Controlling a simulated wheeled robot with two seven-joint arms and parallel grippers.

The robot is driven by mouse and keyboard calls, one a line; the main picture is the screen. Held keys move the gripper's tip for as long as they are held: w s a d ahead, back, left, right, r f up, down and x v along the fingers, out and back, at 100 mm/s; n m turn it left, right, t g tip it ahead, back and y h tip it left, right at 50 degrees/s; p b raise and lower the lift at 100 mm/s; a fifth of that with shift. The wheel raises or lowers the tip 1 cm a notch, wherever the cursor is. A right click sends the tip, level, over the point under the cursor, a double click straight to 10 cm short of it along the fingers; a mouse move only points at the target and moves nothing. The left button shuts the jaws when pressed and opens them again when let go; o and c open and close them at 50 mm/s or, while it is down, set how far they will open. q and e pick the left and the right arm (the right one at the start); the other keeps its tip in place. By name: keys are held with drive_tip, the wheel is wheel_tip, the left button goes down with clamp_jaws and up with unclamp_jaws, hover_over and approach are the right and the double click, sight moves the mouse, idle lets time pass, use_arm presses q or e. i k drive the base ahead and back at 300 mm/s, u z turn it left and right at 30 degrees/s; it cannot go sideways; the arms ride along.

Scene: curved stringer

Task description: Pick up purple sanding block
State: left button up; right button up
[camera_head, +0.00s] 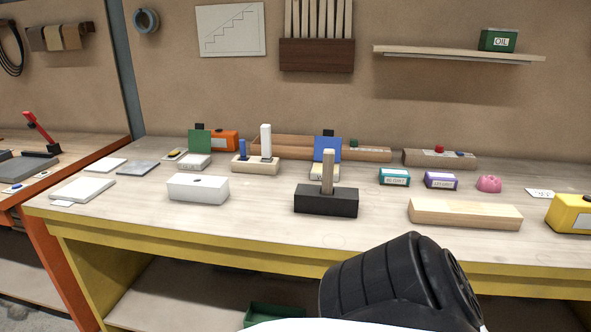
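The purple sanding block (441,181) is a small purple block with a white label on its front. It sits on the workbench (130,217), right of centre and toward the back, between a teal block and a pink lump. Nothing covers it. Neither of my grippers shows in the head view. A black rounded part of my own body rises at the bottom, in front of the bench edge, well away from the purple block.
A teal labelled block (394,177) stands to its left and a pink lump (489,184) to its right. A wooden beam (464,214) lies in front. A black block with an upright peg (326,200) and a white box (198,188) stand further left. A yellow box (571,214) is at the right edge.

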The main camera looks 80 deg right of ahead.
sight(432, 180)
drive_tip(key=u, duration=0.35)
drive_tip(key=k, duration=1.85)
drive_tip(key=z, duration=0.5)
